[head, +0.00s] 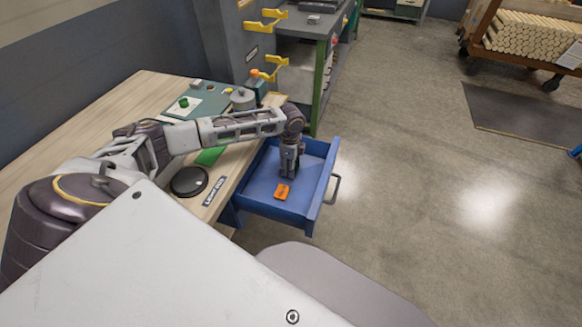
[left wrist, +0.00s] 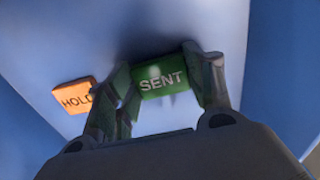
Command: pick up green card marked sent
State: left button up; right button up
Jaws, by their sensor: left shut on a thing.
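The green card marked SENT (left wrist: 163,80) is between the two fingers of my left gripper (head: 290,172) in the left wrist view, and the fingers are shut on it. The gripper points down inside the open blue drawer (head: 268,207). In the head view the card is mostly hidden by the gripper. I cannot tell whether the card touches the drawer floor. An orange card marked HOLD (left wrist: 75,96) lies on the drawer floor beside it, and it also shows in the head view (head: 282,191). My right gripper is not in view.
The drawer's front wall with a metal handle (head: 335,189) stands on the right. The wooden bench (head: 130,95) holds a round black disc (head: 189,181), a flat green piece (head: 209,156) and a grey-green mat (head: 210,92). Open floor (head: 400,200) lies right of the drawer.

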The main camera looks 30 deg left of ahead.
pick_arm(q)
notch_tip(320, 180, up, 10)
jog(key=p, duration=0.1)
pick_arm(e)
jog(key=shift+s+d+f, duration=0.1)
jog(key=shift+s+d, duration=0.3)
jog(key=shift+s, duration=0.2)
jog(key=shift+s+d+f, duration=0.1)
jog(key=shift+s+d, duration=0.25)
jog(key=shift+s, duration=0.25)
pick_arm(q)
jog(key=shift+f, duration=0.15)
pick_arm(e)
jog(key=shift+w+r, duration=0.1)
